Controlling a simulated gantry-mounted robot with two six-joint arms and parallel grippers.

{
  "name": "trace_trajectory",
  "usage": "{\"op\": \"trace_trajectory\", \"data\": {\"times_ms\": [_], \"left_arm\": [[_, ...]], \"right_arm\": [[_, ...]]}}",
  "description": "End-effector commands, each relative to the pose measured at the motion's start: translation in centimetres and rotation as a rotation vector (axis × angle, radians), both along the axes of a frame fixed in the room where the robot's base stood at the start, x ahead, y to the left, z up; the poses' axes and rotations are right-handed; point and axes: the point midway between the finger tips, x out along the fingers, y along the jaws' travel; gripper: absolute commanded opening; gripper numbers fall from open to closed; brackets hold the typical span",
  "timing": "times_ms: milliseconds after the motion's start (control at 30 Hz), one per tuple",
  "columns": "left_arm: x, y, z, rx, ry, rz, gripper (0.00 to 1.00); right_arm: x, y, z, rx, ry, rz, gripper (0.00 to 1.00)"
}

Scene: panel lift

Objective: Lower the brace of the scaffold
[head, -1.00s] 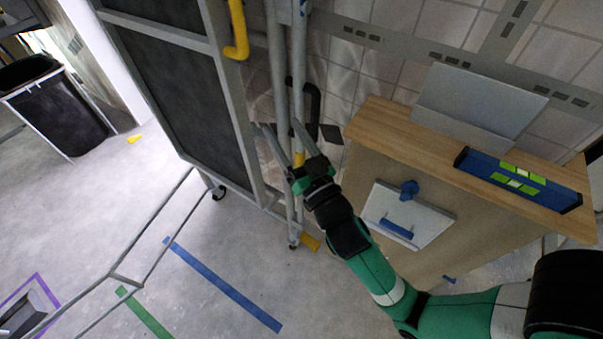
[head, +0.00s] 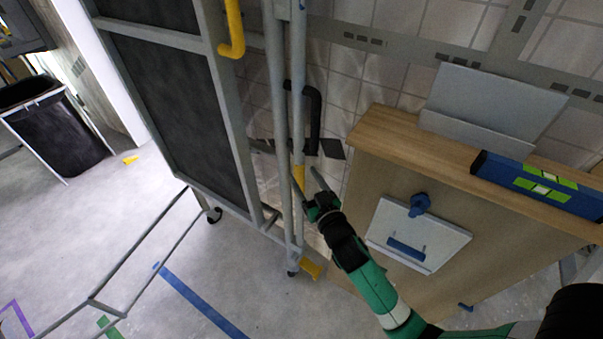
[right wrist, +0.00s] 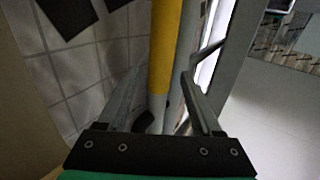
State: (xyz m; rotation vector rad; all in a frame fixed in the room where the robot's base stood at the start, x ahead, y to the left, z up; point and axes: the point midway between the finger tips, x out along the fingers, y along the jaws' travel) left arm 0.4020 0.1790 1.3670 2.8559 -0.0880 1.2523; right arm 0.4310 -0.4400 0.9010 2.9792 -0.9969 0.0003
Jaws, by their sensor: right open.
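The scaffold (head: 232,120) is a tall grey frame with dark panels on castors, left of centre in the head view. A slim grey upright bar at its right side has a yellow section (head: 299,176); I take this bar for the brace, though I cannot be sure. My right gripper (head: 303,180) is open at the yellow section, low on the bar. In the right wrist view the yellow section (right wrist: 165,45) stands between the spread fingers (right wrist: 158,85), or just beyond them. I cannot tell whether a finger touches it. My left gripper is not in view.
A wooden cabinet (head: 400,128) stands close on the right, with a blue level (head: 540,185) on top and a white plate (head: 417,233) on its front. A yellow hook (head: 235,30) and a black handle (head: 314,115) are nearby.

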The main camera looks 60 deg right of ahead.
Motion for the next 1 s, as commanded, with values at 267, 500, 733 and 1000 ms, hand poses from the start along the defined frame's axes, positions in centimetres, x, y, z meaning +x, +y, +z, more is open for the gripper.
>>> {"op": "trace_trajectory", "data": {"times_ms": [267,500,733,1000], "left_arm": [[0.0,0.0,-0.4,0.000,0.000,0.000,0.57],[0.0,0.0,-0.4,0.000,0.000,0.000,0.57],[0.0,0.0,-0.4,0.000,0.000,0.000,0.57],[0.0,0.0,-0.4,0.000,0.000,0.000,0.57]], "right_arm": [[1.9,-1.4,0.0,-0.001,-0.001,0.000,0.67],[1.9,-1.4,0.0,0.000,0.000,0.000,0.58],[1.9,-1.4,0.0,0.000,0.000,0.001,0.16],[1.9,-1.4,0.0,0.000,0.000,0.000,0.00]]}}
